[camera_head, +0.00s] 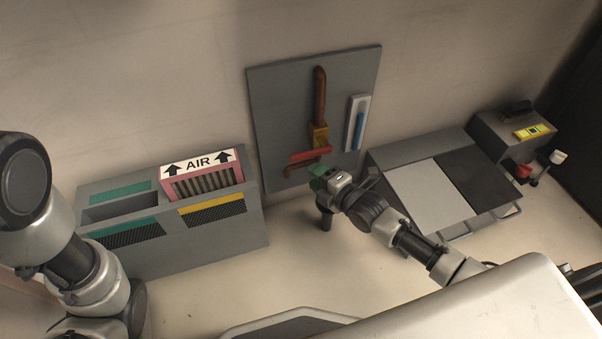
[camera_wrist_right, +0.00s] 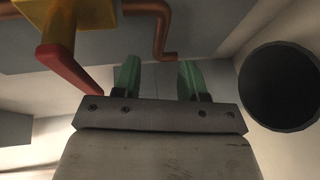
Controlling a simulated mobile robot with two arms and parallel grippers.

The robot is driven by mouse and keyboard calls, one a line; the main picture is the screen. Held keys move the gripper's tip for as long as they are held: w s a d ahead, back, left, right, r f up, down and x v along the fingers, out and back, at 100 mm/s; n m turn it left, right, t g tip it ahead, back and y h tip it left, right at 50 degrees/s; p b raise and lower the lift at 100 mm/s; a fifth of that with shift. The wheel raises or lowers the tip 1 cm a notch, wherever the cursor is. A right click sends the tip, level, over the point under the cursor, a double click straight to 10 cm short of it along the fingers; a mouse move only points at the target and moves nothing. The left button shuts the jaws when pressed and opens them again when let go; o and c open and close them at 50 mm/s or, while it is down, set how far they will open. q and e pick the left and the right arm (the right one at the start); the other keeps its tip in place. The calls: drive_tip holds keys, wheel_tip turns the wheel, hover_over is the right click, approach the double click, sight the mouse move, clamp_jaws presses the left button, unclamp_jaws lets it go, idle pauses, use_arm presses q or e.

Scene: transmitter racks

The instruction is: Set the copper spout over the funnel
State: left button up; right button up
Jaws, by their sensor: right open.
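The copper spout (camera_head: 300,168) hangs at the bottom of a yellow valve (camera_head: 319,134) on a grey wall panel, below a red lever (camera_head: 308,155). In the right wrist view the bent spout (camera_wrist_right: 161,32) comes down towards the gap between the green fingertips. My right gripper (camera_head: 317,178) is open, close to the spout; no firm contact shows. A dark upright cylinder (camera_head: 326,217) shows below the gripper, and a dark round shape (camera_wrist_right: 282,86) at the right wrist view's right. I cannot tell whether either is the funnel. My left gripper is out of view.
A grey rack (camera_head: 180,255) with an AIR filter (camera_head: 200,178) stands left. A blue-and-white gauge (camera_head: 357,124) is on the panel right of the valve. A low grey unit (camera_head: 412,152) and a box with a yellow label (camera_head: 482,129) stand right.

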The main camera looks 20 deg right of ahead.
sight(302, 163)
drive_tip(key=b+x, duration=0.3)
drive_tip(key=x, duration=0.3)
drive_tip(key=shift+c, duration=0.2)
clamp_jaws()
